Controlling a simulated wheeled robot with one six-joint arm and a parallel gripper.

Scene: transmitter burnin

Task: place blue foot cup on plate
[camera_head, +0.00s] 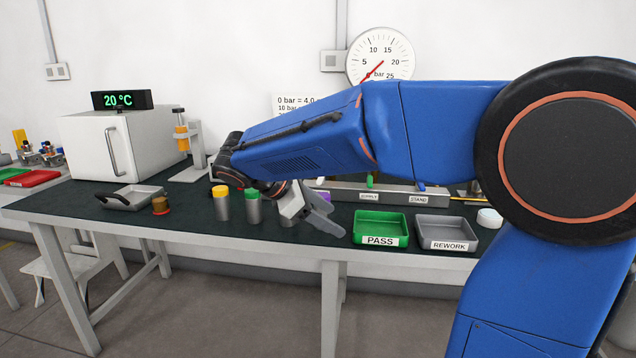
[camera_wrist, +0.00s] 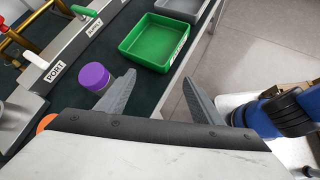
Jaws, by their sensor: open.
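I cannot make out a cup with a blue foot in either view; my arm hides part of the bench. Cups with a yellow top (camera_head: 221,203) and a green top (camera_head: 252,206) stand upright left of my gripper (camera_head: 330,214). A purple-topped cup (camera_wrist: 95,79) stands just left of my left finger in the wrist view; its top (camera_head: 323,196) shows behind the gripper in the head view. My gripper is open, with nothing between its fingers (camera_wrist: 160,77). I cannot tell which thing is the plate.
A green PASS tray (camera_head: 380,240) and grey REWORK tray (camera_head: 446,245) sit right of the gripper at the front edge. A labelled rail (camera_head: 390,196) with levers runs behind. A grey handled pan (camera_head: 118,203), small brown piece (camera_head: 160,205) and white oven (camera_head: 92,147) are left.

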